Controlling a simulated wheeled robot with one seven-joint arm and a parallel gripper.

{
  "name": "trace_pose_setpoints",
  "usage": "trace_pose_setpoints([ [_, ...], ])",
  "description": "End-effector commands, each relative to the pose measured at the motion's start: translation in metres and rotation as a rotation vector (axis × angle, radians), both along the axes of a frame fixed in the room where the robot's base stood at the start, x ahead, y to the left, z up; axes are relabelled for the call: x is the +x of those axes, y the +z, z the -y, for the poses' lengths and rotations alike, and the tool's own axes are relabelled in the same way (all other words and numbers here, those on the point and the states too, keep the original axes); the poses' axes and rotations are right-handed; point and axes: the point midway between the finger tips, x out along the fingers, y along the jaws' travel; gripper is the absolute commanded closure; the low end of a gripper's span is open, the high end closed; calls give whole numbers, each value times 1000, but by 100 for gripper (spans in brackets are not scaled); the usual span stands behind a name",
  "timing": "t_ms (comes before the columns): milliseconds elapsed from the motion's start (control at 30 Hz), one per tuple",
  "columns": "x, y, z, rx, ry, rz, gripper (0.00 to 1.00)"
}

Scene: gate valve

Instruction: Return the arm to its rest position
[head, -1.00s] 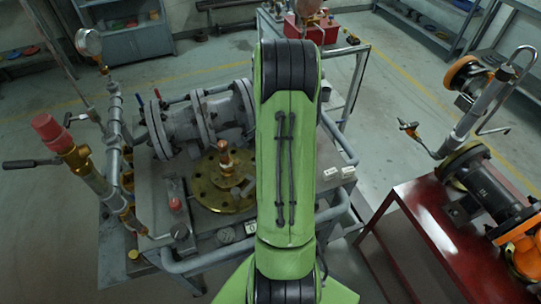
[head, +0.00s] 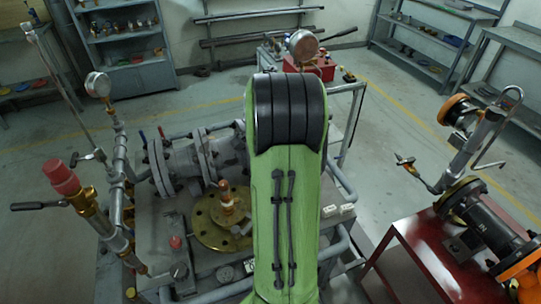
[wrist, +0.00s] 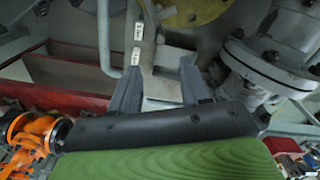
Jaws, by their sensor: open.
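My green arm stands up in the middle of the head view, with a black joint at its top. It hides part of the bench and the valve behind it. My gripper does not show in the head view. In the wrist view my gripper (wrist: 160,80) is open, with two dark fingers apart and nothing between them. The gate valve (head: 195,160) lies on the grey bench (head: 150,215) left of my arm. A brass flange (head: 222,217) with a copper-coloured stem lies in front of it.
A pipe assembly with a red cap (head: 60,178) and a gauge (head: 98,84) rises at the left. A red table (head: 425,265) with an orange-flanged valve (head: 485,215) stands at the right. Shelves (head: 430,40) line the back. Floor shows between bench and red table.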

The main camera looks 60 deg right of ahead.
Motion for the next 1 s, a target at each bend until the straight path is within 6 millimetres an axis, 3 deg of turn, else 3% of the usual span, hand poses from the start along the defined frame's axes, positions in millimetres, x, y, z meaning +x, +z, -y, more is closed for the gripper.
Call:
trace_pose_setpoints([
  [167, 0, 20, 0, 0, 0, 0, 54],
  [767, 1, 20, -1, -1, 5, 0, 54],
  [867, 10, 36, -25, -28, 115, 20, 54],
  [967, 22, 70, -86, -96, 395, 68, 54],
  [1000, 23, 83, -115, -128, 535, 92, 54],
])
